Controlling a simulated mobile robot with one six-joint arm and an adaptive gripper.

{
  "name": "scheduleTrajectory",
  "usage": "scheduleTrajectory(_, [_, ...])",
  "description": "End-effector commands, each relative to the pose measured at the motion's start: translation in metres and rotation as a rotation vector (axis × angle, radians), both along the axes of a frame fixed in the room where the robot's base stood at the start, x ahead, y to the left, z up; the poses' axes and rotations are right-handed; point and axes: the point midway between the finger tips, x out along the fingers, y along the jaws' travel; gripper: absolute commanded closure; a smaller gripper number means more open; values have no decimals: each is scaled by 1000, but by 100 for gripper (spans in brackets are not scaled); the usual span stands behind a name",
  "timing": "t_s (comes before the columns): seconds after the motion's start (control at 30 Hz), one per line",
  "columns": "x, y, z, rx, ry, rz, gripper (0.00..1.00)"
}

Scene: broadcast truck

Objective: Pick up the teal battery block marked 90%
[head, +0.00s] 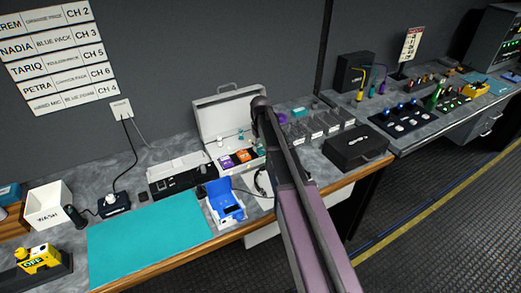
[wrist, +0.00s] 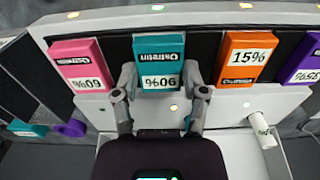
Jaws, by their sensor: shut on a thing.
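The teal battery block (wrist: 159,62) carries a white label that reads 90% upside down in the wrist view. My gripper (wrist: 160,82) is shut on it, one finger at each side of the block. The block stands in line with its neighbours at a dark strip of the white case (head: 228,112); I cannot tell whether it is lifted. A pink block (wrist: 80,65) stands to its left, an orange block (wrist: 244,58) marked 15% to its right, and part of a purple block (wrist: 304,60) beyond that. In the head view my arm hides the gripper.
A blue and white device (head: 226,203) stands in front of the case, beside a teal mat (head: 150,238). A black case (head: 355,149) lies to the right. In the wrist view a small white cylinder (wrist: 263,130) is near the right finger. The mat is clear.

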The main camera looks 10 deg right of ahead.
Motion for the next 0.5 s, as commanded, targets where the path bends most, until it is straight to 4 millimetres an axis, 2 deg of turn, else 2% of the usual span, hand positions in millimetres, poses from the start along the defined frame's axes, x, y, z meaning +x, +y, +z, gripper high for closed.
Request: scheduleTrajectory(0.5, [0, 0, 24, 0, 0, 0, 78])
